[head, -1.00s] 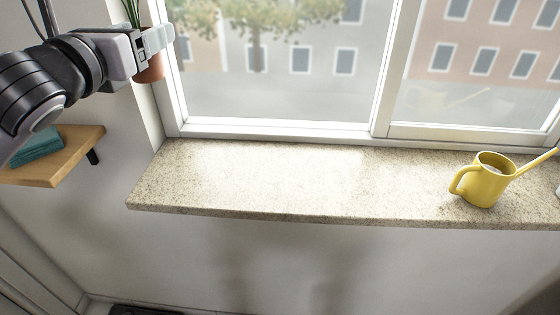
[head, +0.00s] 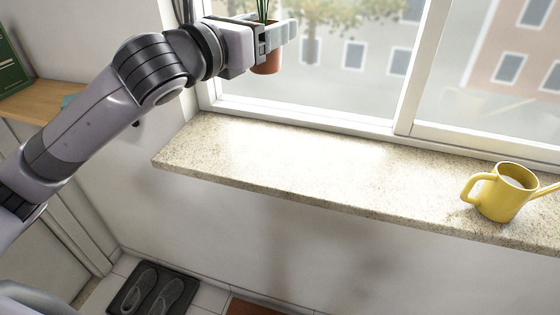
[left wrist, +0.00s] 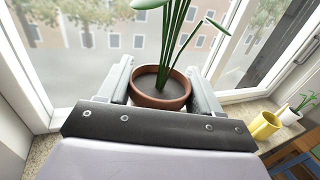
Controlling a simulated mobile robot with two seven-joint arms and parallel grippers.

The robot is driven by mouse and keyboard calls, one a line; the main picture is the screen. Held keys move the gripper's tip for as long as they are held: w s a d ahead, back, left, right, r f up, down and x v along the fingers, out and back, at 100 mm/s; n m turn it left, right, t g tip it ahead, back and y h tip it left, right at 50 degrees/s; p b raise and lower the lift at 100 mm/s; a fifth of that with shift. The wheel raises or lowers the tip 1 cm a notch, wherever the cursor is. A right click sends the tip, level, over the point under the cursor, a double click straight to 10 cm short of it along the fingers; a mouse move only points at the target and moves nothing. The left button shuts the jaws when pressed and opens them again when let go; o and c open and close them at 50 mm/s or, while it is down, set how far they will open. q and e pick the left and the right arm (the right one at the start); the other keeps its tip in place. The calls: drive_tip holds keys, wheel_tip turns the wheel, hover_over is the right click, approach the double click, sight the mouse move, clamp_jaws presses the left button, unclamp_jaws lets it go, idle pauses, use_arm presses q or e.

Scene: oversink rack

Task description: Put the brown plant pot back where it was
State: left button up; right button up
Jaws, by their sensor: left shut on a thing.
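The brown plant pot (head: 266,63) with a green plant is in my left gripper (head: 270,38), in front of the window at the upper left of the head view. The gripper is shut on the pot. In the left wrist view the pot (left wrist: 160,92) sits upright between the two fingers, with dark soil and green stems showing. The pot is held above the speckled stone windowsill (head: 270,160). My right gripper is not in view.
A yellow watering can (head: 499,192) stands on the sill's right part; the left and middle are clear. A white potted plant (left wrist: 290,116) shows beyond the can in the wrist view. A wooden shelf (head: 45,102) is on the left wall. Slippers lie on a dark mat (head: 126,303).

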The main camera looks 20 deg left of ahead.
use_arm(q)
wheel_tip(320, 180, down, 20)
drive_tip(key=b, duration=0.2)
drive_tip(key=shift+b, duration=0.4)
drive_tip(key=o, duration=1.2)
drive_tip(key=shift+f, duration=0.15)
drive_tip(key=b+v, duration=0.2)
drive_tip(key=v, duration=1)
